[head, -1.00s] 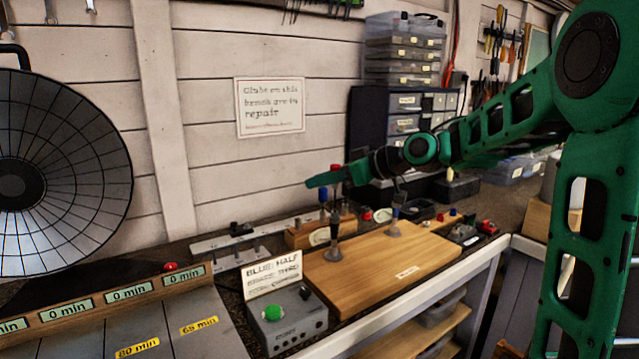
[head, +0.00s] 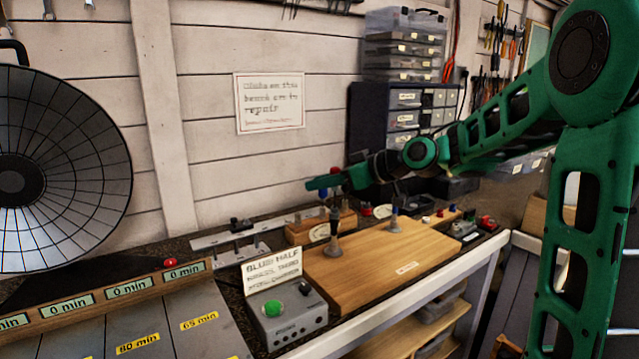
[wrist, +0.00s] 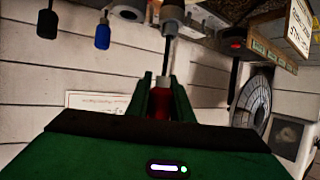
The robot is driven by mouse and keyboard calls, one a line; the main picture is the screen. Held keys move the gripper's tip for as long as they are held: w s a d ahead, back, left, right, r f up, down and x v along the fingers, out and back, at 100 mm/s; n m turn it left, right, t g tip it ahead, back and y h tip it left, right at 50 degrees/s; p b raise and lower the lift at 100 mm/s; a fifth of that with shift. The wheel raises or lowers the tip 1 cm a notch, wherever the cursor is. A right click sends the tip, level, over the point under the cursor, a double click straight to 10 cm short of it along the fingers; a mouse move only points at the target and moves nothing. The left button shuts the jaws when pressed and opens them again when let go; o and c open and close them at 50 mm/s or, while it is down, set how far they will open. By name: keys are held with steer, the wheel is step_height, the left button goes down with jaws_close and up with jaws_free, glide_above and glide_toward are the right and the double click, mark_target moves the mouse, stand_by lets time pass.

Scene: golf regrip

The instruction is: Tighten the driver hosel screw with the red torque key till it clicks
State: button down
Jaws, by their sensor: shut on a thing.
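My gripper (head: 318,183) is shut on the red torque key (wrist: 158,103), whose red handle sits between the fingers in the wrist view. The key's thin metal shaft runs away from the fingers toward a grey cylindrical end (wrist: 172,13), and I cannot tell whether the tip is seated in it. In the head view the gripper is above a dark upright post (head: 333,240) on the wooden board (head: 385,255). The hosel screw itself is too small or hidden to make out.
A blue-topped upright tool (head: 394,208) stands on the board to the right. A grey box with a green button (head: 273,308) and a lettered card (head: 272,270) stand in front left. A wooden block (head: 305,231) is behind the post. Drawers (head: 405,120) rise at the back.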

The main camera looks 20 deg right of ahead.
steer(key=c, duration=1.5)
jaws_free()
steer(key=v, duration=1)
steer(key=shift+s+d, duration=0.2)
steer(key=shift+d, duration=0.1)
